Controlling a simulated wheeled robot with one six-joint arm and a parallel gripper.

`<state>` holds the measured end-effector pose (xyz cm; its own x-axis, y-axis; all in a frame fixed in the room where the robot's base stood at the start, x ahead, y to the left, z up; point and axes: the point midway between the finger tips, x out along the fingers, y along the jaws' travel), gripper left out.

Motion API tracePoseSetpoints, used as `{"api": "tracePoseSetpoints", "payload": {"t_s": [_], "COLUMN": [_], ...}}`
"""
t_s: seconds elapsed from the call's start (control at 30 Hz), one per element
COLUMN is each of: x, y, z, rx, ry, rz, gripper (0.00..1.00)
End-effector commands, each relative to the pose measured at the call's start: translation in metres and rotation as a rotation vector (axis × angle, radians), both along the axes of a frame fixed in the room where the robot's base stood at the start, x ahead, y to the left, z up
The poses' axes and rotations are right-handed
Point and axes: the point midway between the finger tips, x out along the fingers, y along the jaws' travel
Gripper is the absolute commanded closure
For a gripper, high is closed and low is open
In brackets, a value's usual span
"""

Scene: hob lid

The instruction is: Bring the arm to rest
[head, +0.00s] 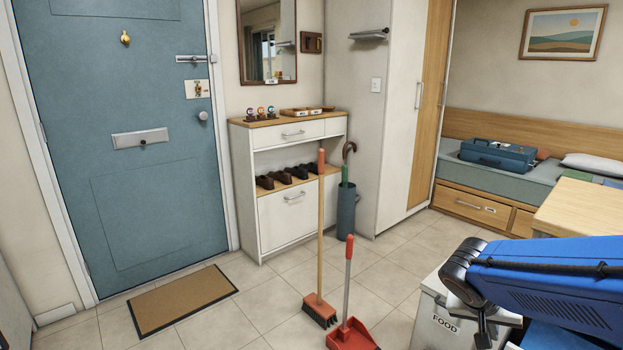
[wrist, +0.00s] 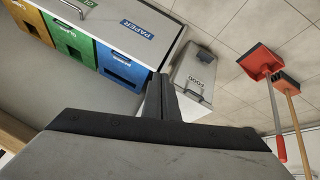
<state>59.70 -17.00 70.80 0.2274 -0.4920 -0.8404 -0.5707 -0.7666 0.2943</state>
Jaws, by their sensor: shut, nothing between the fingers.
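My gripper (wrist: 163,98) shows in the wrist view as dark fingers close together, pointing up the picture, with nothing seen between them. Its broad grey and black body fills the bottom of that view. The fingers stand in front of the space between the bins and a grey FOOD box (wrist: 194,82), apart from the floor. In the head view my blue arm with its black joint reaches in from the right edge, above the FOOD box (head: 440,315). I cannot make out my fingers there.
A red dustpan (head: 351,335) and a broom (head: 320,308) stand upright left of the FOOD box. Yellow, green and blue bins (wrist: 122,68) line the wrist view's upper left. A wooden tabletop (head: 580,208) lies at right. Tiled floor is clear near the doormat (head: 180,300).

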Motion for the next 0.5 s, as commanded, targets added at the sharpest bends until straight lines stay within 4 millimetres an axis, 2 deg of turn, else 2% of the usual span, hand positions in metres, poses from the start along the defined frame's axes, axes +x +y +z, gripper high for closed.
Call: {"api": "tracePoseSetpoints", "payload": {"t_s": [0.2, 0.5], "x": [-0.042, -0.087], "y": [0.024, 0.071], "z": [0.017, 0.039], "rx": [0.118, 0.261], "ry": [0.043, 0.029], "rz": [0.15, 0.435], "gripper": [1.0, 1.0]}}
